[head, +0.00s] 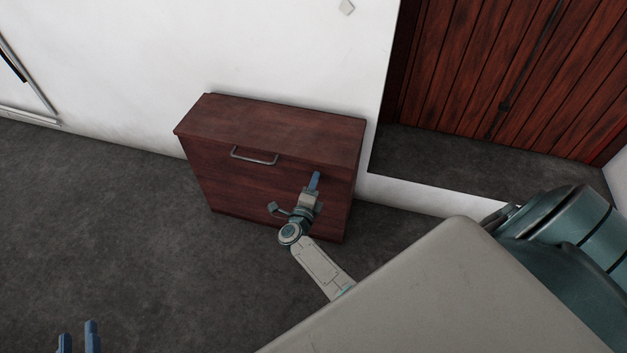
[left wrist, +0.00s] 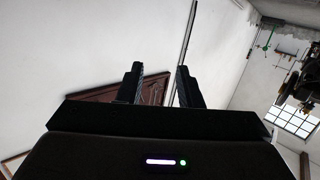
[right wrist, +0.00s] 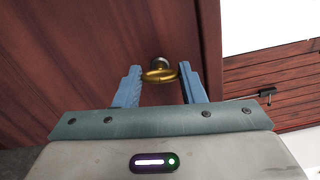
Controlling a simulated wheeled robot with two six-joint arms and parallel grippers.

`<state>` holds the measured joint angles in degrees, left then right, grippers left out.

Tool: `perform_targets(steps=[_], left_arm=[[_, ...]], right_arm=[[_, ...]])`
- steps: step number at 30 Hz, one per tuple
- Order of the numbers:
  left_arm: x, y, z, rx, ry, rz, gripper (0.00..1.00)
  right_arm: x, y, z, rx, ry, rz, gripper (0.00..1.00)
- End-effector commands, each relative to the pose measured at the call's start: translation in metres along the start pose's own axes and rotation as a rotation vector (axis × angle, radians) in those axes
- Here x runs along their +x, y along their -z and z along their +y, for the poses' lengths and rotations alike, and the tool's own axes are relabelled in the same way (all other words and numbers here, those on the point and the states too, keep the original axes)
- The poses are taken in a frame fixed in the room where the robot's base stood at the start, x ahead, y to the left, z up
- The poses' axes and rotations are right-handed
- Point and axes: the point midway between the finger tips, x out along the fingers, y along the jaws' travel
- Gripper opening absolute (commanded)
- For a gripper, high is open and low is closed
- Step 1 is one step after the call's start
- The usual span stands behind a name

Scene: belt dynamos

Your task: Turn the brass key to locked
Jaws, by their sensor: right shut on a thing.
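The brass key (right wrist: 159,76) shows in the right wrist view as a ring-shaped bow standing out of a round metal lock (right wrist: 160,62) on the reddish-brown cabinet (head: 270,125). My right gripper (head: 315,180) is at the cabinet's front, right of its handle. In the right wrist view its blue fingers (right wrist: 160,72) are on either side of the key's bow, shut on it. The key is hidden in the head view. My left gripper (head: 78,340) is at the bottom left of the head view, its fingers apart and empty, away from the cabinet.
A metal bar handle (head: 254,157) is on the cabinet front. The cabinet stands against a white wall. A red plank door (head: 500,75) is in a recess to the right. The dark floor (head: 110,210) on the left is clear.

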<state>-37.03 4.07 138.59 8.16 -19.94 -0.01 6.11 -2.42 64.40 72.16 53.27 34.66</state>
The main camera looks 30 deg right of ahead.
Motion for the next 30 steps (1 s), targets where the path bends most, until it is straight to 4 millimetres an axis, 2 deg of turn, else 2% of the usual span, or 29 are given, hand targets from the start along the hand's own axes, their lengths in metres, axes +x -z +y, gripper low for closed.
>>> perform_targets(steps=[6, 12, 18, 29, 30], left_arm=[[-0.021, -0.049, 0.004, -0.036, -0.004, -0.264, 0.33], [-0.037, -0.075, 0.007, -0.055, -0.009, -0.404, 0.33], [-0.045, -0.085, 0.009, -0.062, -0.011, -0.459, 0.33], [-0.046, -0.086, 0.009, -0.063, -0.012, -0.465, 0.33], [-0.046, -0.086, 0.009, -0.063, -0.012, -0.465, 0.33]], right_arm=[[0.000, -0.001, -0.001, -0.107, -0.002, -0.001, 0.14], [0.000, -0.001, 0.000, -0.167, -0.001, -0.001, 0.14], [0.000, -0.001, 0.000, -0.189, 0.000, -0.001, 0.14], [0.000, -0.001, 0.000, -0.193, -0.001, -0.001, 0.14], [0.000, -0.001, 0.000, -0.193, -0.001, -0.001, 0.40]])
